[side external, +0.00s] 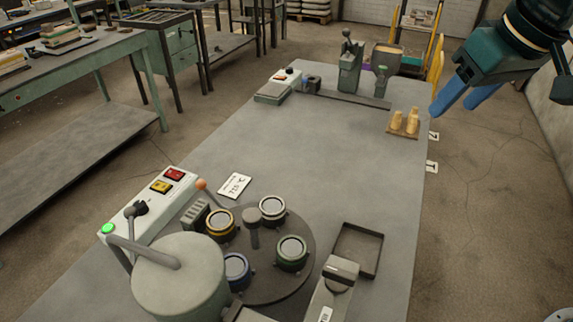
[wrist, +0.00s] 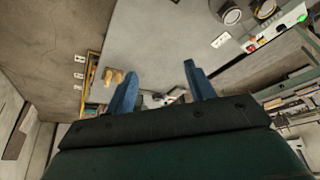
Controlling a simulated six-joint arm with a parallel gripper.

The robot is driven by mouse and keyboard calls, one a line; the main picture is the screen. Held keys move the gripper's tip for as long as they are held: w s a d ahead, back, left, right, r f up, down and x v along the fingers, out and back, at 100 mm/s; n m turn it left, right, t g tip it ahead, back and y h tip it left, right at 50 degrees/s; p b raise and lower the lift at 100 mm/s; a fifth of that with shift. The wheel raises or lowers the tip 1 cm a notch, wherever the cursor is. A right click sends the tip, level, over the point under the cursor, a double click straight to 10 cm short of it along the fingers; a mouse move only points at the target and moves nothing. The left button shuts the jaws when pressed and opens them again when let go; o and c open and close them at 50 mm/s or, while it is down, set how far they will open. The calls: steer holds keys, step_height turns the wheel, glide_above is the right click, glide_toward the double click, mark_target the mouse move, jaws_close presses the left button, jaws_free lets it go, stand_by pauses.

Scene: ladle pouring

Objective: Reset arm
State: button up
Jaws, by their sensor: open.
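My gripper (side external: 466,96) is at the upper right of the side external view, raised beside the grey table's (side external: 300,130) right edge. Its two blue fingers show in the wrist view (wrist: 158,88), spread apart with nothing between them. The table top lies below and beyond the fingers in the wrist view. No ladle can be made out for certain in either view.
A dark round turntable (side external: 265,282) carries several ringed cups near a grey round vessel (side external: 180,280) and a white control box (side external: 150,212). An empty dark tray (side external: 376,262) lies to the right. Tan pieces (side external: 404,122) stand near the right edge. The table's middle is clear.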

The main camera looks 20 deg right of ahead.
steer(key=s+d+f, duration=0.2)
steer(key=s+d, duration=0.4)
steer(key=s, duration=0.2)
steer(key=s+d+f, duration=0.3)
steer(key=s+d, duration=0.2)
steer(key=s, duration=0.3)
steer(key=shift+d+f+t, duration=0.25)
steer(key=shift+d+t, duration=0.1)
steer(key=shift+t, duration=0.05)
steer(key=shift+w, duration=0.1)
